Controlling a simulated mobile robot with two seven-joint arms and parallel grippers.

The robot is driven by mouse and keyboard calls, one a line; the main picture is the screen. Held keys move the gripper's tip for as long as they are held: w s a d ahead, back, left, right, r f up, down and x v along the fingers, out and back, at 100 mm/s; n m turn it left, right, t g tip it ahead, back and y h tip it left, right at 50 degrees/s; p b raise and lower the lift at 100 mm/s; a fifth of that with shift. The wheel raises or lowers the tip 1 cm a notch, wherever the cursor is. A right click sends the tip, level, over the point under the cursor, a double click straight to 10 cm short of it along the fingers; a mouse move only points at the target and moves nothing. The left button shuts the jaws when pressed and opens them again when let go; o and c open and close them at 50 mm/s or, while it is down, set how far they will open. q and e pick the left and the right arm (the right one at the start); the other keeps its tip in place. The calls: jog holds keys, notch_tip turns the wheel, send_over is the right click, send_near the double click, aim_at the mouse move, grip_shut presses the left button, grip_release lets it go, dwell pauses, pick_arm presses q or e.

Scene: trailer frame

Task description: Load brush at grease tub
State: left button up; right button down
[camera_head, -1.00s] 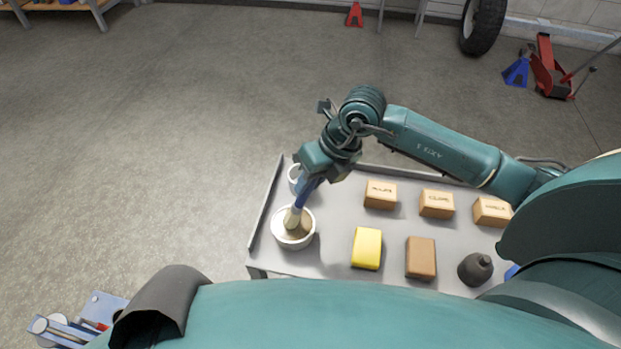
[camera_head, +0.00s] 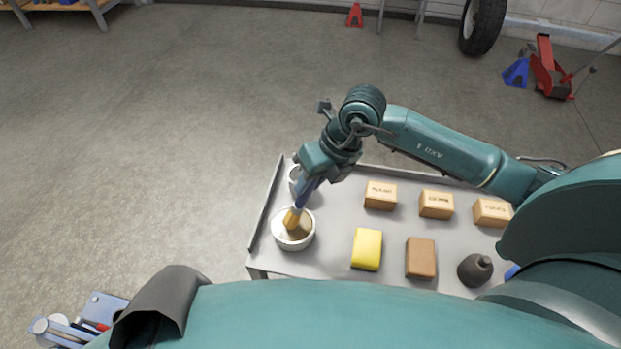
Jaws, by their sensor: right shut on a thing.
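The grease tub (camera_head: 279,238) is a round white tub with brownish grease in it, at the left end of the grey cart top. The brush (camera_head: 300,203) has a blue handle and points down into the tub. Its bristle end (camera_head: 292,219) looks yellow-orange and is at the grease. My right gripper (camera_head: 309,183) is shut on the brush handle, above and slightly right of the tub. The fingertips are partly hidden by the wrist. My left gripper is not in view.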

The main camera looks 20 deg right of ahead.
jog(key=shift+r+p, duration=2.25)
jog(key=shift+r, duration=1.2)
jog(key=shift+f, duration=0.1)
